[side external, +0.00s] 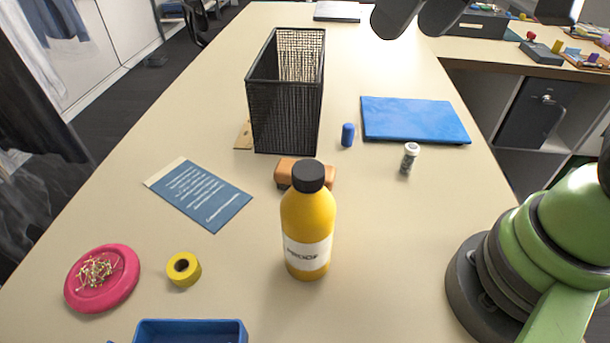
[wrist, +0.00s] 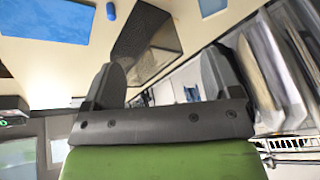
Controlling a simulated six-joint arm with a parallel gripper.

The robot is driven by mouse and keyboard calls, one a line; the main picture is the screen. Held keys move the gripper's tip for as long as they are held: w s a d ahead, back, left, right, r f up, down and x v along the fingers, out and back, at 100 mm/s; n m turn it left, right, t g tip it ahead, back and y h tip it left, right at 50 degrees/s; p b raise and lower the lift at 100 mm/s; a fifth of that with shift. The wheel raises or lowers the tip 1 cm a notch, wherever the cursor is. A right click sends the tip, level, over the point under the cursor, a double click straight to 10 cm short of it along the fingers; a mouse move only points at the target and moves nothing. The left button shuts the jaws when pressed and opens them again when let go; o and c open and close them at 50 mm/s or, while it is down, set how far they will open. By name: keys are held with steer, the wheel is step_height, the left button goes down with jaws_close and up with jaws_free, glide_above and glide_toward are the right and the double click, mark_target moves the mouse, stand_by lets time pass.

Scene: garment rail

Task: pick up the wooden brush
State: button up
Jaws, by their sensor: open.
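The wooden brush (side external: 284,171) appears to be the orange-brown block lying on the table behind the yellow bottle (side external: 307,235). The bottle's cap and shoulder hide its middle; bristles cannot be made out. It is not visible in the wrist view. My gripper (side external: 418,14) is partly in frame at the top edge of the side view, far from the brush and above the table. In the wrist view my gripper (wrist: 160,62) is open, its two dark fingers wide apart with nothing between them.
A black mesh basket (side external: 284,115) stands behind the brush. A blue tube (side external: 347,135), small jar (side external: 410,158) and blue folder (side external: 413,119) lie to the right. A blue card (side external: 200,193), yellow tape (side external: 183,269) and pink dish (side external: 125,284) are left. A blue tray (side external: 190,329) is in front.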

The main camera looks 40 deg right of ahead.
steer(key=w+a+f+n+g, duration=0.3)
steer(key=w+f+n, duration=0.1)
steer(key=w+f, duration=0.5)
steer(key=n+g+h, duration=0.1)
steer(key=n, duration=0.2)
glide_toward(282, 174)
steer(key=s+d, duration=0.1)
steer(key=d, duration=0.2)
steer(key=shift+n+g+h, duration=0.3)
step_height(282, 174, down, 6)
steer(key=shift+r, duration=0.1)
steer(key=f, duration=0.6)
steer(key=shift+d+f, duration=0.2)
steer(key=shift+d, duration=0.1)
steer(key=c, duration=1)
